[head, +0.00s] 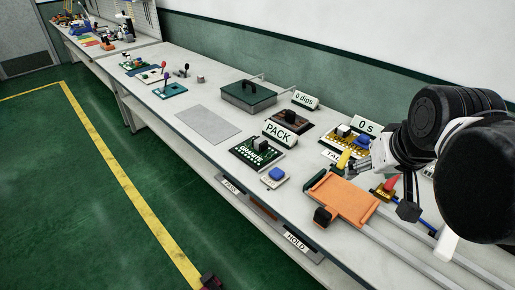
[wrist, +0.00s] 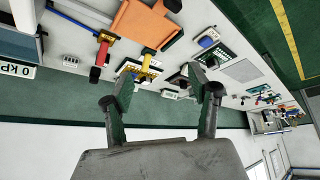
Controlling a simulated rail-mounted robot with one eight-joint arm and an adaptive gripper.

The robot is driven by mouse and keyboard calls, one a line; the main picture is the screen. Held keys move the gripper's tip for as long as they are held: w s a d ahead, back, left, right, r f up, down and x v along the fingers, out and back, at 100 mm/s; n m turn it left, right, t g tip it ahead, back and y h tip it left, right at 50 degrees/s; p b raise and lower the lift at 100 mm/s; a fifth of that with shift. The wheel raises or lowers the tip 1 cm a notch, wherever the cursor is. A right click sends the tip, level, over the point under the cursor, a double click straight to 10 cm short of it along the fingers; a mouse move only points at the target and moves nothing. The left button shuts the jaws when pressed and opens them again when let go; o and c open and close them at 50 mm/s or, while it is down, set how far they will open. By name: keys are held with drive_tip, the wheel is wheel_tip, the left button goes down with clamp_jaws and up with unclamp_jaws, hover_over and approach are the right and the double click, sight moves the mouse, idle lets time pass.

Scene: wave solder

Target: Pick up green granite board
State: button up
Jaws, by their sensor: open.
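The green granite board (head: 258,153) is a dark green circuit board with white lettering "GRANITE" and a black and grey block on top. It lies on the bench near the front edge in the head view.
A blue button (head: 277,174) on a white base sits right of the board. The PACK sign (head: 279,134) stands behind it. An orange carriage (head: 345,197) on rails and a yellow board (head: 335,147) are farther right. A grey mat (head: 208,124) lies clear at left.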

drive_tip(key=w+a+r+n+g, duration=0.1)
drive_tip(key=w+a+r, duration=0.1)
drive_tip(key=w, duration=0.5)
drive_tip(key=w+a+r+n+g, duration=0.1)
drive_tip(key=w+a+r, duration=0.2)
drive_tip(key=w, duration=0.4)
drive_tip(key=n+g, duration=0.4)
drive_tip(key=n, duration=0.3)
hover_over(260, 140)
wheel_tip(260, 140, down, 19)
wheel_tip(260, 140, down, 13)
drive_tip(key=shift+f, duration=0.1)
clamp_jaws()
